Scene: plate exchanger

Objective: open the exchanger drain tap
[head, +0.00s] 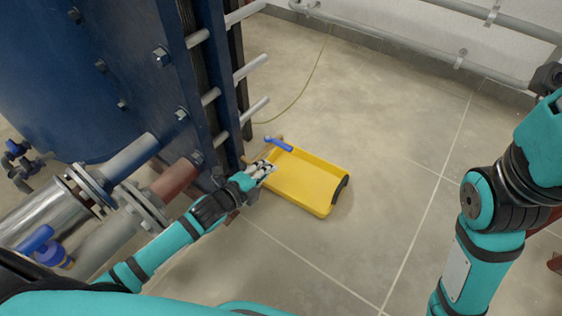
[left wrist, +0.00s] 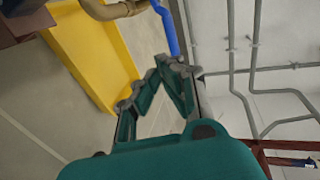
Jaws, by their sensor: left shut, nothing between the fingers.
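The drain tap shows a blue lever (head: 279,144) low beside the blue exchanger frame, above the far left corner of the yellow tray. In the left wrist view the lever (left wrist: 166,28) runs down from the brass tap body (left wrist: 112,9). My left gripper (head: 268,168) is in front of the tap, over the tray's left edge. In the left wrist view its fingers (left wrist: 158,68) are shut and empty, with their tips close to the lever's free end. I cannot tell whether they touch it. Only the arm of my right gripper shows, at the right.
The yellow tray (head: 310,186) stands on the floor under the tap. The exchanger's blue plate (head: 165,70) with bolts and rods rises at the left. Flanged pipes (head: 140,205) and a blue valve (head: 45,247) are at lower left. The tiled floor to the right is clear.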

